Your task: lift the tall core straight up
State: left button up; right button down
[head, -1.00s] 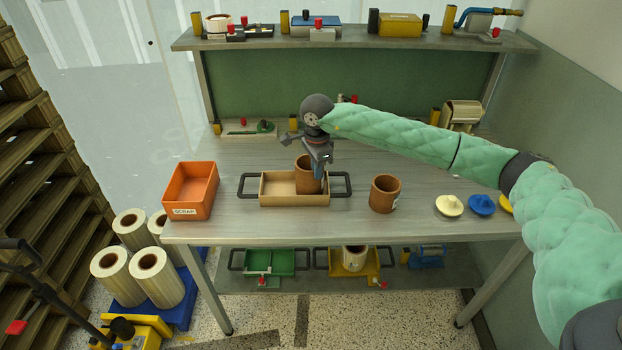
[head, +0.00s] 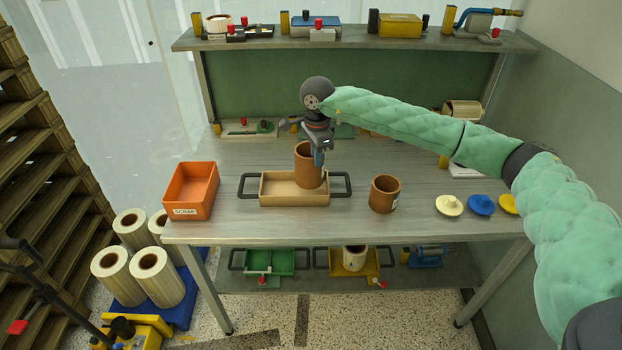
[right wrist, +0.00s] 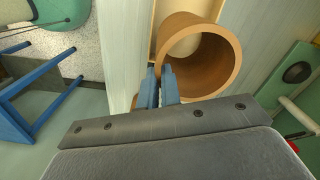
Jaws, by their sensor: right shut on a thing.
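The tall core (head: 306,168) is a brown, open-topped cardboard tube over the tan tray (head: 262,199) with black side handles. My right gripper (head: 319,157) is shut on the core's wall, at the right side of its rim in the head view. In the right wrist view the blue fingers (right wrist: 161,88) pinch the wall of the core (right wrist: 229,62), and a pale surface shows through the tube. My left gripper is not in view.
A shorter brown core (head: 384,194) stands on the table right of the tray. An orange scrap bin (head: 191,190) is at the left. White, blue and yellow lids (head: 481,205) lie at the right. A loaded shelf (head: 350,43) runs above the back.

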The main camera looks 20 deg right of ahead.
jog(key=shift+r, duration=2.35)
